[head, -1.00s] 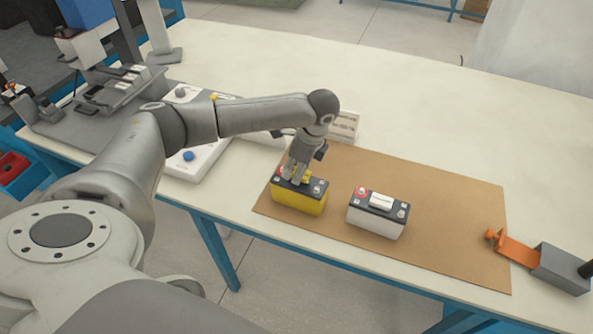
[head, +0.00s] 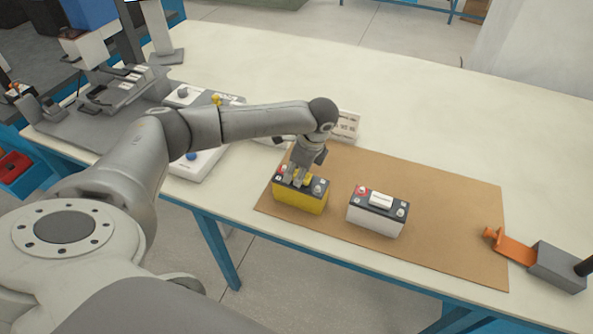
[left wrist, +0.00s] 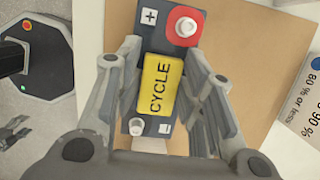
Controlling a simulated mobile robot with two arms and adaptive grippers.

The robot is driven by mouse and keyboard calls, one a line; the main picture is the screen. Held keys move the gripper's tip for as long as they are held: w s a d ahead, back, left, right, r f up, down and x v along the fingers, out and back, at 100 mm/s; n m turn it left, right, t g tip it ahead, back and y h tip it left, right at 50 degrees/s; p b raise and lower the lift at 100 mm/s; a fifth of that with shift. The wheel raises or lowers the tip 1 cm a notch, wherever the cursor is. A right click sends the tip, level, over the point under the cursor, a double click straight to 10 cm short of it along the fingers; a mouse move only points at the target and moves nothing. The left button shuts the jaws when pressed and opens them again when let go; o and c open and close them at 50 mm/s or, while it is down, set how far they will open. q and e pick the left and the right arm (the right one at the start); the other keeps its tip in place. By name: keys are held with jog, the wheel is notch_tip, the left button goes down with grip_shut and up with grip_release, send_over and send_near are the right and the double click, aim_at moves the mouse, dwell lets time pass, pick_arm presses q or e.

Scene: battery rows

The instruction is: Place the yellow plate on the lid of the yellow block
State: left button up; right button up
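The yellow block (head: 299,201) stands upright on the brown mat, with a dark lid that has a red-ringed terminal and a pale terminal. The yellow plate (left wrist: 161,86), marked CYCLE, lies flat on that lid between the terminals. My left gripper (head: 296,182) points down over the lid and hides most of the plate in the head view. In the left wrist view its fingers (left wrist: 164,62) stand on either side of the plate, with narrow gaps showing, so it looks open. My right gripper is not in view.
A white block (head: 375,217) with a white plate (head: 381,199) on its lid stands just right of the yellow block. A small printed sign (head: 346,125) stands behind. An orange-and-grey device (head: 559,265) sits at the right. The brown mat (head: 450,220) has free room.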

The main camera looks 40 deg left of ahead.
aim_at(308, 177)
pick_arm(q)
jog(key=shift+o, duration=1.1)
jog(key=shift+s+d+f, duration=0.15)
jog(key=shift+s+f, duration=0.05)
jog(key=shift+f, duration=0.2)
jog(key=shift+s+d+f, duration=0.1)
jog(key=shift+s+f, duration=0.05)
jog(key=shift+f, duration=0.25)
jog(key=shift+w+a+f, duration=0.1)
jog(key=shift+w+f, duration=0.15)
jog(key=shift+w, duration=0.05)
jog(key=shift+r, duration=0.15)
jog(key=shift+r, duration=0.25)
jog(key=b+v, duration=0.2)
jog(key=v, duration=1.1)
jog(key=shift+w+a, duration=0.3)
jog(key=shift+w, duration=0.05)
